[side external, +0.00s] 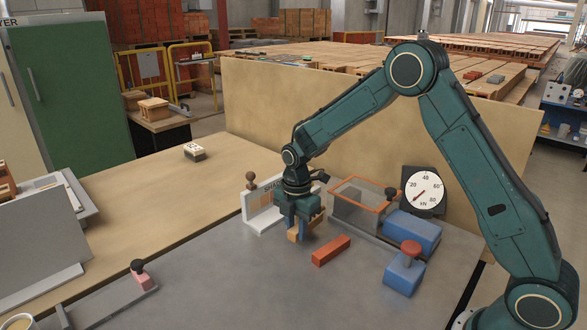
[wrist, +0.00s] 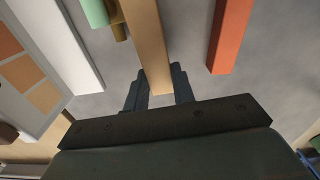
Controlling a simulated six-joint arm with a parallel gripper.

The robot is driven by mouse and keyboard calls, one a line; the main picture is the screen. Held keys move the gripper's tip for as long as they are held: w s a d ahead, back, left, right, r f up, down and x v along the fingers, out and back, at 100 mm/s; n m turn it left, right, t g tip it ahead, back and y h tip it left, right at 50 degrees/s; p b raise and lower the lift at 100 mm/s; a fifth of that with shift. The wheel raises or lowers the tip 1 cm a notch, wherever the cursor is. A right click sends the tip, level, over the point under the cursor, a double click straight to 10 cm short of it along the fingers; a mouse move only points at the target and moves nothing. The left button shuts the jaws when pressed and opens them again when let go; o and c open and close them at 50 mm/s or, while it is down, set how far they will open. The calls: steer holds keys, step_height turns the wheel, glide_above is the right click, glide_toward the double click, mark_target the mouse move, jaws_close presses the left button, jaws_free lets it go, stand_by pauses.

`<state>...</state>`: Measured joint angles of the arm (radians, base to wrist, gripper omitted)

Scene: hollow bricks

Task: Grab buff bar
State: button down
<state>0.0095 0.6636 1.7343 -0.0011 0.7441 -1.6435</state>
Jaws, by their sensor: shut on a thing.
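The buff bar (wrist: 148,40) is a long pale tan bar, running up out of the picture in the wrist view. My gripper (wrist: 160,88) is shut on it, with one dark finger on each side near its lower end. In the side external view my gripper (side external: 301,228) points down just above the grey bench, and an end of the buff bar (side external: 293,236) shows beside the fingers. I cannot tell whether the bar touches the bench. A red bar (side external: 331,250) lies apart to the right; it also shows in the wrist view (wrist: 229,35).
An orange-rimmed clear box (side external: 358,200), a dial gauge (side external: 424,191) and blue blocks (side external: 405,272) are at right. A pale green object (wrist: 95,10) is near the bar. The front bench is mostly clear.

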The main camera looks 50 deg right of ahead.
step_height(320, 180, up, 17)
steer(key=shift+r, duration=0.2)
